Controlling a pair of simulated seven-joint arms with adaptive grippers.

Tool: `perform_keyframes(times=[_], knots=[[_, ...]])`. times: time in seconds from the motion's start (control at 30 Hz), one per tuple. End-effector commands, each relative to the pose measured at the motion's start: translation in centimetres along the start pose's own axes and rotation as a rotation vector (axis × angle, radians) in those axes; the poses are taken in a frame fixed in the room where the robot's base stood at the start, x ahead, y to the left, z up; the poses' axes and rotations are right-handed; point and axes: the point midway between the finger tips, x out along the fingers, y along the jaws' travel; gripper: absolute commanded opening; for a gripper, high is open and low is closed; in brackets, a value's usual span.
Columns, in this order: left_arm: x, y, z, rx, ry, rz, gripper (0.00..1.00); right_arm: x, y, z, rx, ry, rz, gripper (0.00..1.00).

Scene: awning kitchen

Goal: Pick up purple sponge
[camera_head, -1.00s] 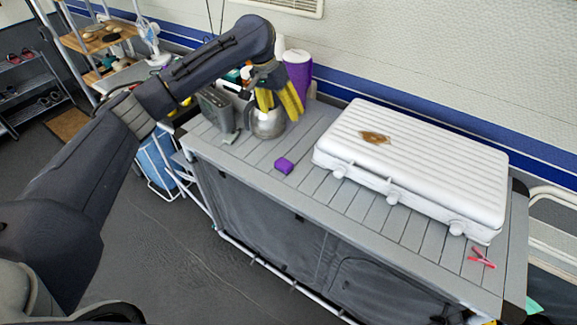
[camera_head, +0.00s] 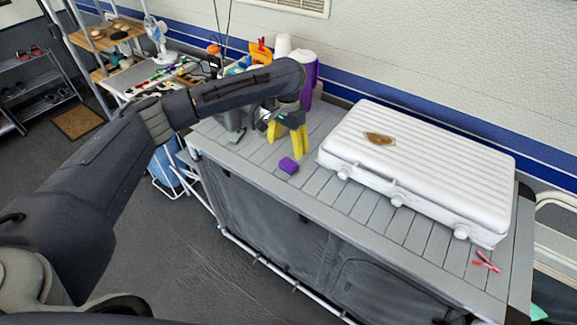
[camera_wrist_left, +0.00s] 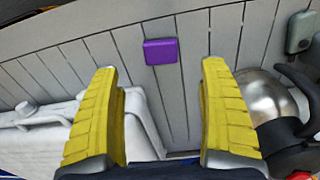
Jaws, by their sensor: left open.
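The purple sponge (camera_head: 289,165) lies on the grey slatted counter (camera_head: 262,148), near its front edge and left of the white case. It also shows in the left wrist view (camera_wrist_left: 161,51), ahead of the fingers and between their lines. My left gripper (camera_head: 288,147) has yellow fingers, is open and empty, and is pointed down just behind the sponge in the head view, apart from it. In the left wrist view its two fingers (camera_wrist_left: 161,82) are spread wide. My right gripper is not in view.
A white ribbed case (camera_head: 420,165) stands right of the sponge. A metal pot (camera_wrist_left: 268,97) is beside one finger in the wrist view. A purple roll (camera_head: 309,75) stands behind my arm. Pink tongs (camera_head: 486,262) lie at the right end. The counter around the sponge is clear.

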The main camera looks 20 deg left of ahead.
Motion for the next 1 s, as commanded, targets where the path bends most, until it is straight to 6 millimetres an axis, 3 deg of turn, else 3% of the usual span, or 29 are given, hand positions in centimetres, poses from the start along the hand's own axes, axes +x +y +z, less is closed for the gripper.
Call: perform_keyframes(times=[0.2, 0.57, 1.0], knots=[[3.2, 0.1, 0.0, -0.001, -0.001, 0.002, 0.78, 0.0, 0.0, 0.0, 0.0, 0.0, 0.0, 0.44], [5.0, 0.0, -0.1, -0.001, 0.001, 0.002, 0.78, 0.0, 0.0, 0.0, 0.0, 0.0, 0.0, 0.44], [9.6, -0.1, -0.1, -0.002, -0.001, 0.001, 0.78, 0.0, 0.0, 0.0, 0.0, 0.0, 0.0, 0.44]])
